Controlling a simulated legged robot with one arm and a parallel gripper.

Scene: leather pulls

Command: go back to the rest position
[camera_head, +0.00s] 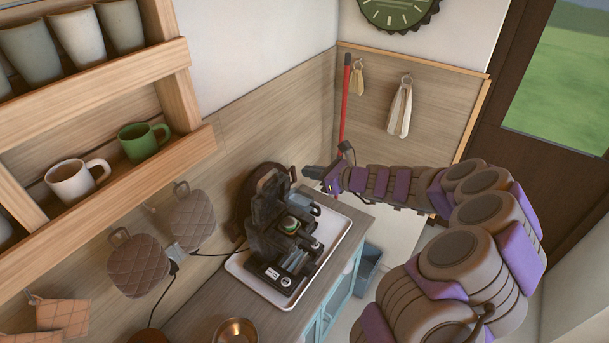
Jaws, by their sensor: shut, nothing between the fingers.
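My arm, grey-brown with purple parts, reaches in from the lower right and stretches left across the picture. My gripper (314,174) is at its end, small and dark, close beside the upper right of the black coffee machine in this view. The gripper is shut and no object shows in it. The black coffee machine (268,220) stands on a white tray (246,277) on the wooden counter. I cannot tell whether the gripper touches the machine.
Wooden shelves with a green mug (143,142), a white mug (75,181) and several cups are at left. Quilted mitts (138,264) hang below. A red pole (345,100) stands in the corner. A blue-grey bin (368,262) is beside the counter. A copper bowl (236,332) sits in front.

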